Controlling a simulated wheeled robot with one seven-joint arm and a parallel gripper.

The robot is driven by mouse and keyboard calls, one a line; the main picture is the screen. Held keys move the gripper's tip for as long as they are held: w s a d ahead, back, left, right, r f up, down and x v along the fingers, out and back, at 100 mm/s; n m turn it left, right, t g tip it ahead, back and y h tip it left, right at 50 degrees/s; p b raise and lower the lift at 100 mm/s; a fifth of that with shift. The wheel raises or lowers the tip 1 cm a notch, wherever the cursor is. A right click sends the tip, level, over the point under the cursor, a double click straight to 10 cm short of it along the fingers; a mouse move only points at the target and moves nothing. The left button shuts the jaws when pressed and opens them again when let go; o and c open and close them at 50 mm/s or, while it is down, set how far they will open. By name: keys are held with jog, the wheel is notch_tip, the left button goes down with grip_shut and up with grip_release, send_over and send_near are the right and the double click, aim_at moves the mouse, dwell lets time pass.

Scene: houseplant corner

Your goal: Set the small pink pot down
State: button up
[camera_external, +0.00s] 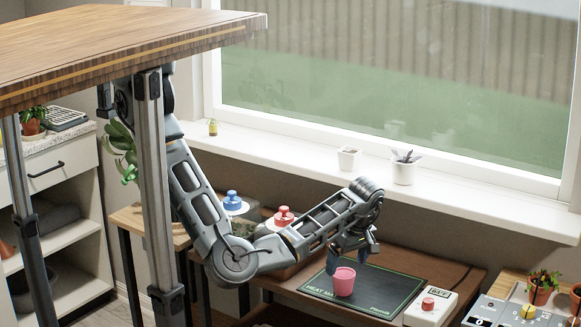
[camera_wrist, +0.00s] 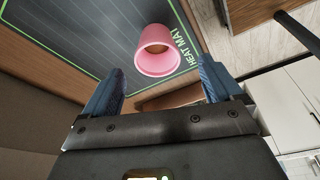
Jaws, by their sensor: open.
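The small pink pot (camera_external: 344,281) stands upright on the dark heat mat (camera_external: 381,300), near the mat's left part. In the wrist view the pink pot (camera_wrist: 157,50) shows ahead of the fingertips, on the mat (camera_wrist: 60,42) beside its printed lettering. Something brown shows inside the pot. My gripper (camera_external: 361,252) is above the pot and a little to its right in the external view. In the wrist view my gripper (camera_wrist: 160,82) is open, its two blue fingers wide apart with nothing between them, and the pot is clear of both.
A white box with a red button (camera_external: 428,304) stands right of the mat. A red-knobbed object (camera_external: 284,216) and a blue-knobbed one (camera_external: 233,201) are behind my arm. White pots (camera_external: 403,172) stand on the windowsill (camera_external: 300,140). The mat's right part is clear.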

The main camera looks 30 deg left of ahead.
aim_at(343, 282)
jog(key=x, duration=0.7)
jog(key=shift+w+p, duration=0.2)
jog(key=shift+p, duration=0.1)
jog(key=shift+c, duration=0.3)
jog(key=c, duration=1.1)
